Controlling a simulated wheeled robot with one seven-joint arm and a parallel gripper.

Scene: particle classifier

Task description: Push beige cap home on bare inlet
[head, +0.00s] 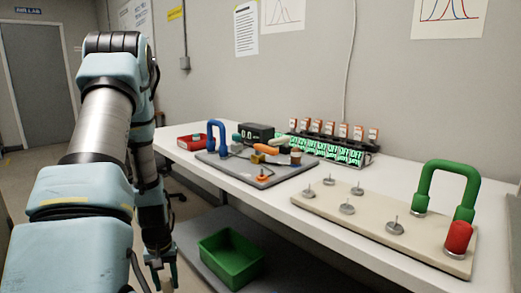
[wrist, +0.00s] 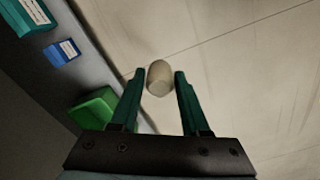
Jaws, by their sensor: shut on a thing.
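My gripper (wrist: 160,76) has dark green fingers and is shut on the beige cap (wrist: 158,78), a small rounded piece held between the fingertips. In the head view my gripper (head: 163,268) hangs low in front of the table, left of the green bin, and the cap cannot be made out there. Several short metal posts, one of them here (head: 347,208), stand uncapped on the beige board (head: 330,207). A red cap (head: 458,238) and a green U-shaped tube (head: 447,175) sit at its right end. I cannot tell which fitting is the bare inlet.
A grey board (head: 215,163) with a blue U-shaped tube (head: 217,132) and small fittings lies on the white table (head: 300,214). A red tray (head: 187,143) is at its left. The green bin (head: 231,258) stands on the lower shelf. Floor below my gripper is clear.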

